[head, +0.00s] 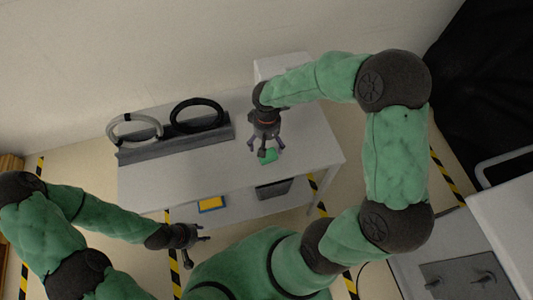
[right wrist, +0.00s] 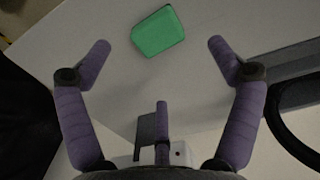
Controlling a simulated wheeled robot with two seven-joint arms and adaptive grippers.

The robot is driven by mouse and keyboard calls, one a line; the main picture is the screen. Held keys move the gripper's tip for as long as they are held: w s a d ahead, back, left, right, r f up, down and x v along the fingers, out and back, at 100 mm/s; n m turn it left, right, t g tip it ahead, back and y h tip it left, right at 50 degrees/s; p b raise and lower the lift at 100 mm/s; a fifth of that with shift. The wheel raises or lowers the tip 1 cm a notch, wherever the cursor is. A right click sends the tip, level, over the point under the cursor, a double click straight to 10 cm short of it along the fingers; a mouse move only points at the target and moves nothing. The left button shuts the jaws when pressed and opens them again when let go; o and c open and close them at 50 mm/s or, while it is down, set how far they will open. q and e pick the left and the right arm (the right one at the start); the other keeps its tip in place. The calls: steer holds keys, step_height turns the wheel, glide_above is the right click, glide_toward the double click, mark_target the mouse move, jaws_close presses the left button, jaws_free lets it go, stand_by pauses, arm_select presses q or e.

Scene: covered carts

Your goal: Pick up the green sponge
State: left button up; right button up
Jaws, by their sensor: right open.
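The green sponge (head: 268,157) lies on the white table (head: 215,175), toward its right part. My right gripper (head: 264,150) is over the table just behind the sponge and partly covers it in the head view. In the right wrist view the whole sponge (right wrist: 158,32) shows beyond the spread fingers (right wrist: 155,50), with nothing between them. My right gripper is open and empty. My left gripper (head: 200,245) is low at the left, in front of the table and away from the sponge. Its fingers look apart and hold nothing.
A grey rack (head: 175,143) with a black ring (head: 197,115) and a pale ring (head: 134,129) stands at the table's back left. A yellow and blue item (head: 211,203) and a dark bin (head: 273,188) are below the tabletop.

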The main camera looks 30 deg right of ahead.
mark_target(268, 154)
step_height(268, 154, down, 4)
steer(key=shift+w+r+b, duration=0.1)
steer(key=shift+r+b, duration=0.15)
steer(key=shift+b, duration=0.05)
steer(key=shift+f, duration=0.45)
step_height(268, 154, down, 4)
steer(key=shift+d+f+b, duration=0.1)
steer(key=shift+d+b, duration=0.05)
steer(key=shift+b, duration=0.7)
steer(key=c, duration=1.1)
steer(key=shift+c, duration=0.2)
